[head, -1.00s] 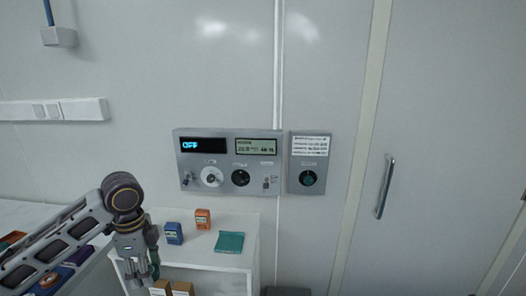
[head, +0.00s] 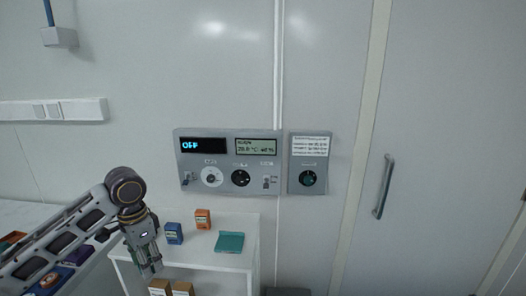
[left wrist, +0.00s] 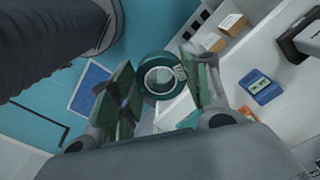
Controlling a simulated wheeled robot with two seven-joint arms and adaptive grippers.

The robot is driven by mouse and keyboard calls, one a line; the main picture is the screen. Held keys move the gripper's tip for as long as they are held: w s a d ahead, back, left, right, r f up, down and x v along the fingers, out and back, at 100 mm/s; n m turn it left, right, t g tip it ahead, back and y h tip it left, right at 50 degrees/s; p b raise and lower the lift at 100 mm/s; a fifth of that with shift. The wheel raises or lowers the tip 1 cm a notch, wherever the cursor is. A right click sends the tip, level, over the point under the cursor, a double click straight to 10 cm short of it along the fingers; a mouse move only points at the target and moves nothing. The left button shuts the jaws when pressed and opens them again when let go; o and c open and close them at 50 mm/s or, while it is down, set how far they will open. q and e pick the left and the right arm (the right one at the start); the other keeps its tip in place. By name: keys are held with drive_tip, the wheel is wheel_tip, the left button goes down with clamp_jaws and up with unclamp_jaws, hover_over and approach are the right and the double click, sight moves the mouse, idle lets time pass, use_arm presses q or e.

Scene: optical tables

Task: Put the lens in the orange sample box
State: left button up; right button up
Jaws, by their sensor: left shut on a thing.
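My left gripper (head: 150,268) hangs fingers-down in front of the left part of the white shelf unit. In the left wrist view, its fingers (left wrist: 160,85) are shut on the lens (left wrist: 160,77), a round clear disc in a dark teal ring. The lens is hard to make out in the head view. The orange sample box (head: 203,219) stands on the shelf unit's top, to the right of and beyond the gripper. I cannot make out its opening from here. My right gripper is not in view.
A blue box (head: 174,233) stands beside the orange one, nearer the gripper. A teal flat item (head: 230,242) lies to the right on the white shelf unit (head: 243,262). Cardboard boxes (head: 182,288) sit on the lower shelf. A control panel (head: 228,162) is on the wall behind.

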use_arm(q)
drive_tip(key=w+a+n, duration=0.1)
drive_tip(key=w+n, duration=0.1)
drive_tip(key=n, duration=0.1)
drive_tip(key=shift+w+a+f, duration=0.1)
drive_tip(key=shift+a, duration=0.1)
drive_tip(key=w+d+f+n, duration=0.2)
drive_tip(key=w+f+n, duration=0.2)
drive_tip(key=f+n, duration=0.3)
drive_tip(key=s+d+f+m, duration=0.1)
drive_tip(key=s+d+f, duration=0.2)
drive_tip(key=f, duration=0.3)
drive_tip(key=s+d+f+m, duration=0.1)
drive_tip(key=s+d+f, duration=0.2)
drive_tip(key=d+f, duration=0.2)
drive_tip(key=shift+f, duration=0.6)
